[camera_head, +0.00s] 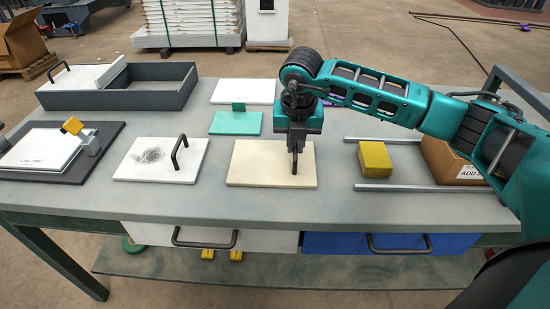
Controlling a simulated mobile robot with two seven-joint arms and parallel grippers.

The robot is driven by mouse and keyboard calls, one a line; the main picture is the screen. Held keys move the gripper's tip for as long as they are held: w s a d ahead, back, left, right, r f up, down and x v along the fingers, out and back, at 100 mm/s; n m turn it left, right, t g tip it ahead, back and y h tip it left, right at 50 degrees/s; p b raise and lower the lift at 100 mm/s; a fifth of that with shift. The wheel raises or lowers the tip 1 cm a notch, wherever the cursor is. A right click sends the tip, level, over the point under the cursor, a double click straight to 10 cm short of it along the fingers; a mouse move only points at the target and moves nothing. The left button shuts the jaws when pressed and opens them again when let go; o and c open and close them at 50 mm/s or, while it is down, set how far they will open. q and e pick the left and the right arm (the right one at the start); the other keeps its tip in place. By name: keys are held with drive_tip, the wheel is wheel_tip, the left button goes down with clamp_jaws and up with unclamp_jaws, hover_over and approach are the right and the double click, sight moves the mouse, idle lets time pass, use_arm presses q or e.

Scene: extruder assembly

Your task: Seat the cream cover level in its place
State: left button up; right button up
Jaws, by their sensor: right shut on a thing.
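The cream cover (262,172) is a flat rectangular plate at the middle of the grey table, with a dark upright handle near its right half. My right gripper (296,148) points straight down over the cover and is shut on its handle. The cover looks about level and close to the tabletop; I cannot tell whether it touches the surface or what lies under it. My left gripper is not in view.
Left of the cover lies a white plate (143,172) with a dark handle and a grey smudge. A teal plate (228,125) lies behind. A grey open box (165,88) stands back left. A yellow block (375,157) sits between two metal rails at right.

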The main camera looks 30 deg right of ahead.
clamp_jaws()
drive_tip(key=shift+r, duration=0.2)
drive_tip(key=shift+r+p, duration=2.1)
drive_tip(key=shift+r, duration=0.8)
drive_tip(key=shift+f, duration=0.1)
